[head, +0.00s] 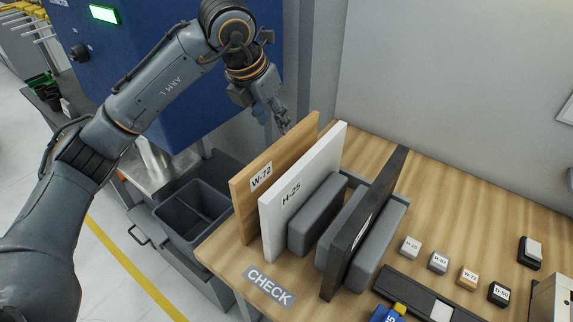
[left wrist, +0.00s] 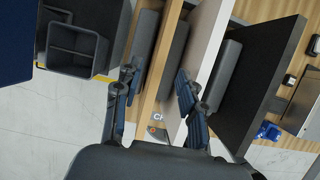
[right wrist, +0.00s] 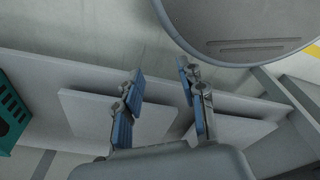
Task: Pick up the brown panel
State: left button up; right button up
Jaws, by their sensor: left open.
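The brown panel (head: 287,152), light wood with a W-72 label, stands upright on edge at the left end of the wooden bench. The white H-25 panel (head: 272,222) stands close to its right and hides its lower part. My left gripper (head: 281,120) is open at the far upper end of the brown panel. In the left wrist view, the brown panel (left wrist: 164,82) shows between the spread fingers of my left gripper (left wrist: 156,76), with no grip on it. My right gripper (right wrist: 162,80) is open and empty, away from the panels.
Grey blocks (head: 312,222) and a dark panel (head: 340,262) stand right of the white panel. Small labelled blocks (head: 438,262) lie further right. A dark bin (head: 172,212) is left of the bench, and a blue machine (head: 150,85) stands behind my left arm.

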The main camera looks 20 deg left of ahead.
aim_at(284, 154)
pick_arm(q)
jog(key=x, duration=0.2)
jog(key=p+x, duration=0.1)
jog(key=x, duration=0.1)
jog(key=s+p+x, duration=0.1)
jog(key=x, duration=0.1)
jog(key=shift+d+f, duration=0.1)
jog(key=shift+f, duration=0.25)
jog(key=p+x, duration=0.2)
jog(key=x, duration=0.2)
jog(key=p+x, duration=0.1)
jog(key=x, duration=0.1)
jog(key=shift+f, duration=0.2)
jog(key=shift+c, duration=0.2)
grip_shut()
pick_arm(e)
jog(key=s+r, duration=0.3)
jog(key=r, duration=0.2)
jog(key=shift+s, duration=0.35)
jog(key=shift+d, duration=0.1)
